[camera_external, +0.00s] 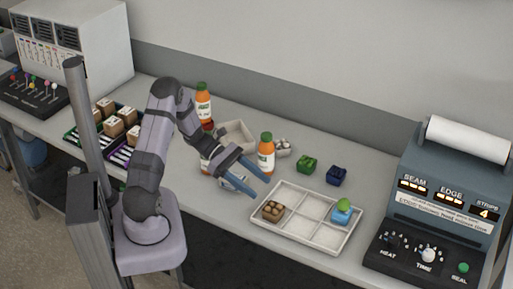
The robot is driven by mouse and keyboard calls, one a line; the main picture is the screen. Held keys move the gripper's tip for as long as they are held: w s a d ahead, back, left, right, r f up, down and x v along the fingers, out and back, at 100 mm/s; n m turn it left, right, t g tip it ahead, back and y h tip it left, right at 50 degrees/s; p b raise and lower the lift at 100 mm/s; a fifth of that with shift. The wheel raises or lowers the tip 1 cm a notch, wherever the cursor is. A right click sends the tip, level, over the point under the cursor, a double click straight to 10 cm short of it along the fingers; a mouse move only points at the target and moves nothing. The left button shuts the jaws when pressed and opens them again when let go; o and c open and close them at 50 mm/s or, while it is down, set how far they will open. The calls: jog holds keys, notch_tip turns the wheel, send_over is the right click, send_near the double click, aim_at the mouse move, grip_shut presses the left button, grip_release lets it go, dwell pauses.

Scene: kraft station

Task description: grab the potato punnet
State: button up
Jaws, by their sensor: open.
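A small brown punnet of round brown items, which look like potatoes (273,211), sits in the front left compartment of a white divided tray (304,240). My gripper (261,187) has blue fingers, spread open and empty. It hangs just above and to the left of the brown punnet in the picture, apart from it. The fingers point down and to the right. How high they are above the counter is hard to tell.
A light blue punnet with a green item (342,213) occupies the tray's right side. A sealing machine (440,200) stands right.

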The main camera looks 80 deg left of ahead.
send_near(273, 209)
jog(key=shift+w+d+f, duration=0.25)
jog(key=shift+w+f, duration=0.25)
jog(key=shift+f, duration=0.05)
jog(key=shift+w+d+f, duration=0.25)
jog(key=shift+w+f, duration=0.25)
jog(key=shift+f, duration=0.05)
jog(key=shift+p+x, duration=0.55)
jog(key=shift+x, duration=0.6)
jog(key=shift+w+d+p, duration=0.3)
jog(key=shift+d+p, duration=0.1)
jog(key=shift+p, duration=0.1)
jog(key=p+x, duration=0.2)
jog(key=x, duration=0.1)
jog(key=shift+w+a, duration=0.1)
jog(key=shift+w+d+f, duration=0.3)
jog(key=shift+f, duration=0.1)
jog(key=shift+c, duration=0.6)
jog(key=c, duration=0.8)
